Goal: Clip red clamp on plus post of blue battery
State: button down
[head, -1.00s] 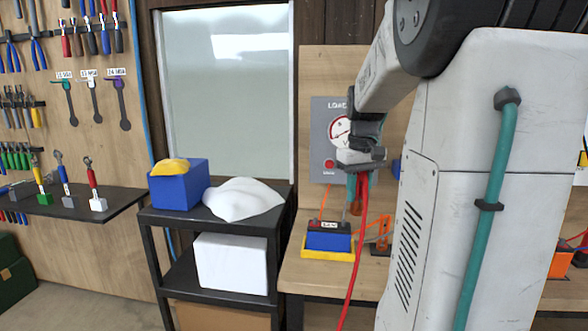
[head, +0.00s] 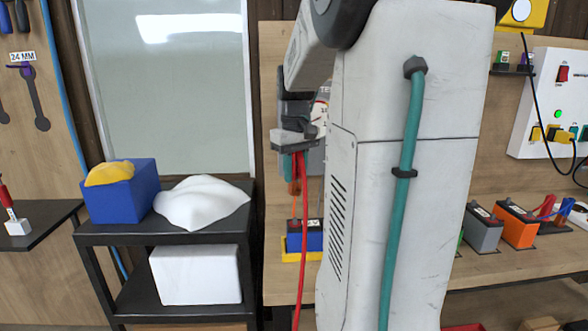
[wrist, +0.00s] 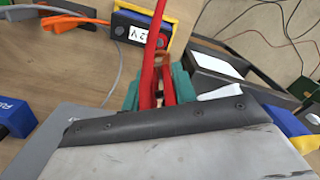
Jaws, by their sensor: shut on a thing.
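The blue battery (head: 312,242) sits in a yellow tray (head: 290,256) on the wooden bench, partly hidden by my arm and the red cable. In the wrist view the battery (wrist: 137,19) shows at the top with its white label. My gripper (head: 291,170) is above the battery and slightly left of it in the head view. Its teal fingers (wrist: 158,90) are shut on the red clamp (wrist: 156,72), whose red cable (head: 302,225) hangs down. The clamp is apart from the battery in the head view.
An orange clamp (wrist: 78,20) with a grey cable lies beside the battery. A grey battery (head: 482,230) and an orange battery (head: 518,226) stand farther right on the bench. A black cart (head: 180,232) with a blue box (head: 130,198) stands to the left.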

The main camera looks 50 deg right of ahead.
aim_at(295, 185)
jog(key=shift+f, duration=2.85)
jog(key=shift+f, duration=1.65)
jog(key=c, duration=1)
grip_release()
jog(key=shift+c, duration=0.2)
jog(key=shift+r, duration=0.1)
notch_tip(295, 185, up, 8)
jog(key=shift+f, duration=0.15)
